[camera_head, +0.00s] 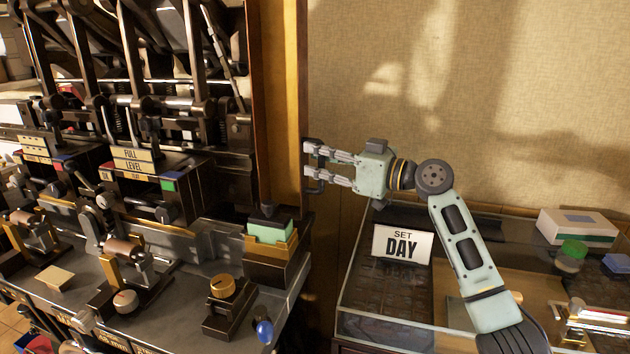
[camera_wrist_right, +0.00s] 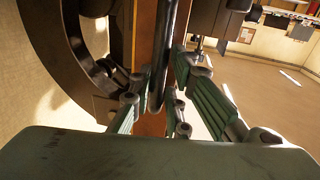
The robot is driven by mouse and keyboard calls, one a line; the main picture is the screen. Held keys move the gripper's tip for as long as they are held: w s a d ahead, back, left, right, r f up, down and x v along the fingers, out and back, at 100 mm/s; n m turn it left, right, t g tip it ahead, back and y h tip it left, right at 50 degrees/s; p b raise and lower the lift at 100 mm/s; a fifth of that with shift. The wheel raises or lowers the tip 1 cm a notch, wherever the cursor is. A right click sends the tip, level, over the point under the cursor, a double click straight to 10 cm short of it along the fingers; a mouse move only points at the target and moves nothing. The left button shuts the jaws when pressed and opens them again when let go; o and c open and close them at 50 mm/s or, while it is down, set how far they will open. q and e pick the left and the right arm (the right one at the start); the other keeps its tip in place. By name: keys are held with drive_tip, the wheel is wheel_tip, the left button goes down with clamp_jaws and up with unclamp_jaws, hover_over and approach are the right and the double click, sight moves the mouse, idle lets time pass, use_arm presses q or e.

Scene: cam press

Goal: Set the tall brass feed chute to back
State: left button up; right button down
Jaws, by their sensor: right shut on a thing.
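The tall brass feed chute (camera_head: 278,110) stands upright at the right end of the dark press, above a block with pale green material. In the head view, my right gripper (camera_head: 312,167) reaches in from the right to the chute's right side. In the right wrist view, my right gripper (camera_wrist_right: 163,82) is shut on a dark upright bar (camera_wrist_right: 160,50), which looks like the chute's handle. An orange-brown strip of the chute (camera_wrist_right: 146,30) shows behind the bar. The fingertips partly hide the grip. My left gripper is not in view.
The press (camera_head: 150,140) with levers and a "FULL LEVEL" plate (camera_head: 133,160) fills the left. A glass-topped case (camera_head: 385,290) with a "SET DAY" card (camera_head: 402,244) stands below my right arm. A white box (camera_head: 577,228) lies farther right. The wall side above the case is free.

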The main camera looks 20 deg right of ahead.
drive_tip(key=shift+w+d+r, duration=0.15)
drive_tip(key=shift+d+r, duration=0.15)
drive_tip(key=shift+d, duration=0.1)
drive_tip(key=c, duration=2)
unclamp_jaws()
drive_tip(key=shift+o, duration=1)
drive_tip(key=shift+w+f, duration=0.1)
drive_tip(key=shift+o, duration=0.2)
drive_tip(key=shift+w+f, duration=0.1)
drive_tip(key=shift+f, duration=0.05)
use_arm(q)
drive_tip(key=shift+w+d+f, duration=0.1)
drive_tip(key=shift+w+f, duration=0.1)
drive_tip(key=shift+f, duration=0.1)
use_arm(e)
drive_tip(key=shift+a, duration=0.1)
